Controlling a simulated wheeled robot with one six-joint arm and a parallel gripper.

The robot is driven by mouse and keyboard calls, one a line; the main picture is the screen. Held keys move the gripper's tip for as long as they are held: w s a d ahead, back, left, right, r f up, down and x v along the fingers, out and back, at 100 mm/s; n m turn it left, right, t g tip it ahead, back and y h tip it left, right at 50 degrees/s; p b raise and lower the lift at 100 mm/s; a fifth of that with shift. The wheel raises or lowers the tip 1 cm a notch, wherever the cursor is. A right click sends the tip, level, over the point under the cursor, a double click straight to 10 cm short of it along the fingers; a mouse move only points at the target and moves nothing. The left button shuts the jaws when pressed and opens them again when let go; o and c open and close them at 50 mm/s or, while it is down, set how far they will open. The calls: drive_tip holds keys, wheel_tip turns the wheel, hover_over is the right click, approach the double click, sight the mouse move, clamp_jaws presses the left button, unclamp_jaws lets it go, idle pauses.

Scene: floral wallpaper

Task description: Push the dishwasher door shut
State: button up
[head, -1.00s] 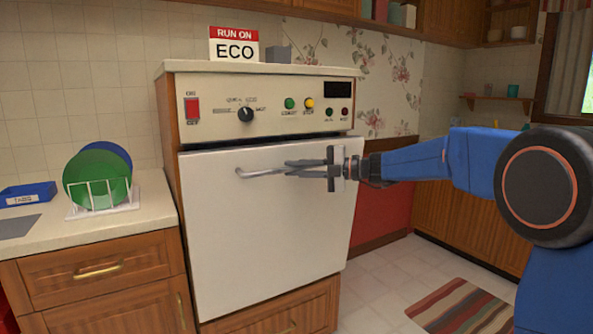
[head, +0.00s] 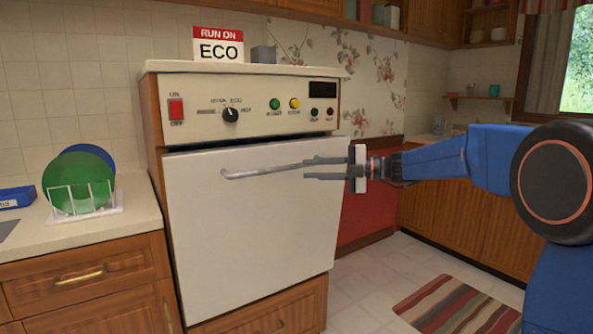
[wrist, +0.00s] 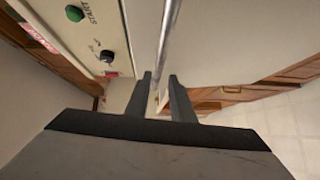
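The white dishwasher door (head: 250,235) stands nearly upright, slightly ajar, with a dark gap along its top edge under the control panel (head: 250,105). Its grey bar handle (head: 262,171) runs across the upper part of the door. My gripper (head: 306,169) is open at the right end of the handle, its fingers pointing left along the door. In the wrist view the handle bar (wrist: 168,40) runs lengthwise into the space between the two spread fingers (wrist: 162,85). Whether a finger touches the bar or door is unclear.
A counter (head: 125,222) with a dish rack (head: 85,200) holding green and blue plates is at left. An ECO sign (head: 219,46) and a grey block (head: 263,54) stand on top of the dishwasher. A striped rug (head: 455,306) lies on the floor at right.

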drive_tip(key=s+d, duration=0.1)
drive_tip(key=d, duration=0.6)
drive_tip(key=shift+d+r, duration=0.2)
drive_tip(key=shift+d, duration=0.05)
drive_tip(key=shift+s, duration=0.1)
drive_tip(key=c, duration=0.5)
drive_tip(key=shift+w+r+t, duration=0.2)
drive_tip(key=shift+r+t, duration=0.15)
drive_tip(key=shift+t, duration=0.15)
clamp_jaws()
drive_tip(key=m+t+h, duration=0.6)
drive_tip(key=m+t, duration=0.2)
drive_tip(key=t, duration=0.4)
approach(326, 140)
drive_tip(key=x, duration=0.6)
drive_tip(key=shift+w+a+f, duration=0.1)
drive_tip(key=shift+w, duration=0.15)
